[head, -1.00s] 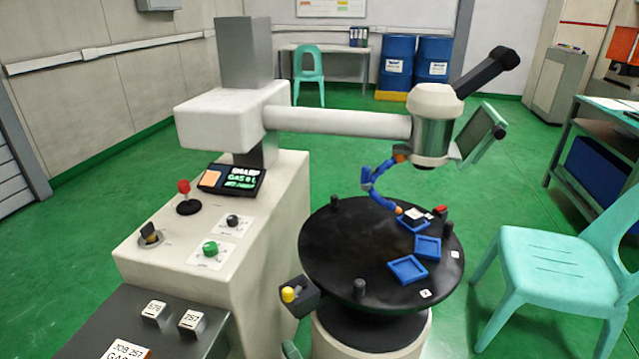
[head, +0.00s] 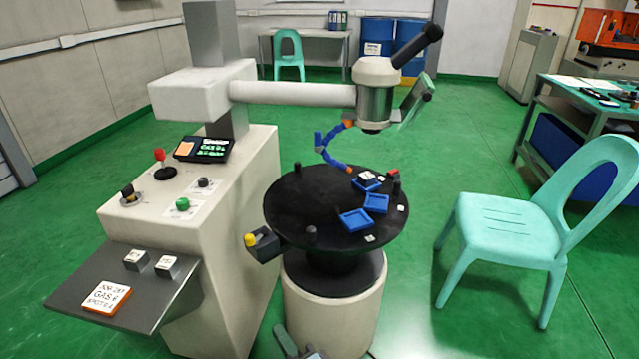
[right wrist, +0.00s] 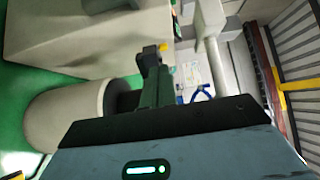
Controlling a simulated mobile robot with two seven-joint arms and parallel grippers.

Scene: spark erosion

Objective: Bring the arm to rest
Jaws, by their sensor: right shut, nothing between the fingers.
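My right gripper (head: 284,338) shows at the bottom edge of the head view, low in front of the round pedestal (head: 335,310). In the right wrist view the gripper (right wrist: 151,62) is a dark shape pointing away from the camera, with its fingers together and nothing seen between them. It appears apart from the machine in the head view. Most of my right arm is out of the picture. My left gripper is in neither view.
A black round table (head: 290,205) holds blue trays (head: 355,220) and dark pegs. A box with a yellow knob (head: 251,240) juts out at its left. A grey shelf (head: 70,290) carries labelled blocks. A turquoise chair (head: 510,235) stands right; green floor (head: 440,330) is open between.

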